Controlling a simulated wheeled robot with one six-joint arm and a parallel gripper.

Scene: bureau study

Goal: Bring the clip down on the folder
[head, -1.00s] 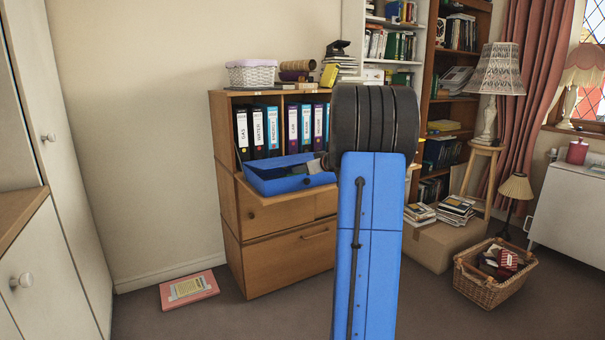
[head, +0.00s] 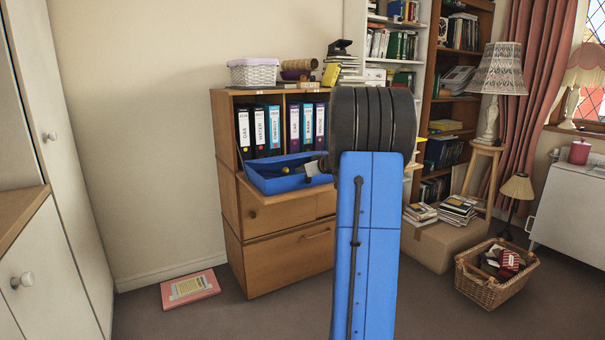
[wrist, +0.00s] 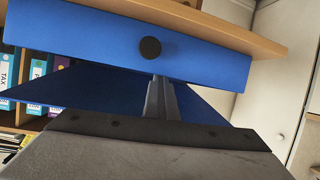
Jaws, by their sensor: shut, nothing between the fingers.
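The blue folder (head: 290,184), an open box-like file, lies on the wooden flap of the cabinet in the head view. In the wrist view its blue side with a round black knob (wrist: 150,49) spans the top, and another blue panel (wrist: 70,85) shows below it. My gripper (wrist: 160,84) has its grey fingers together, empty, close to the blue side; contact cannot be told. In the head view only a grey bit of my gripper (head: 317,167) shows at the folder's right end, the rest behind my arm. I cannot make out the clip for certain; my arm may hide it.
Several ring binders (head: 258,132) stand in the cabinet behind the folder. A white basket (head: 255,72) and books are on top. A pink book (head: 190,288) lies on the floor at left. A wicker basket (head: 496,275) and a cardboard box (head: 435,247) are at right.

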